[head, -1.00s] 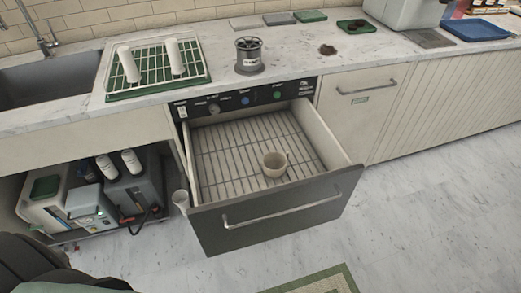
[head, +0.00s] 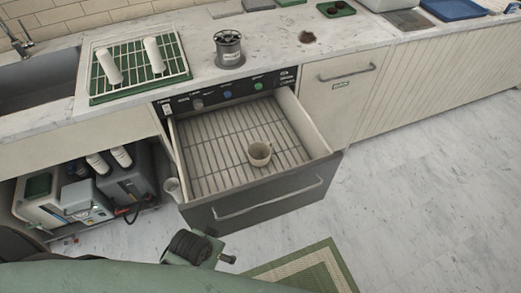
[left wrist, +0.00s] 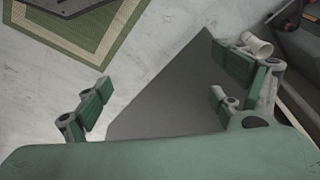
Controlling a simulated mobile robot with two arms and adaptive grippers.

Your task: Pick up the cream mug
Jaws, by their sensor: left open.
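The cream mug (head: 260,155) stands upright on the slatted rack inside the open drawer (head: 222,212), toward the front, its handle toward the back right in the head view. It is not identifiable in the left wrist view. My left gripper (left wrist: 165,98) is open and empty in the left wrist view, its green-padded fingers wide apart. A dark grey panel, seemingly the drawer front (left wrist: 175,95), shows between and beyond the fingers. In the head view my green left arm crosses the bottom edge; its fingertips cannot be made out there. My right gripper is not in view.
A white cup (head: 171,188) is beside the drawer's left side. Machines (head: 123,182) fill the open bay at left. A rack with two white cylinders (head: 110,67) and a grey canister (head: 229,48) stand on the counter. A green-bordered mat (head: 305,267) lies on the floor.

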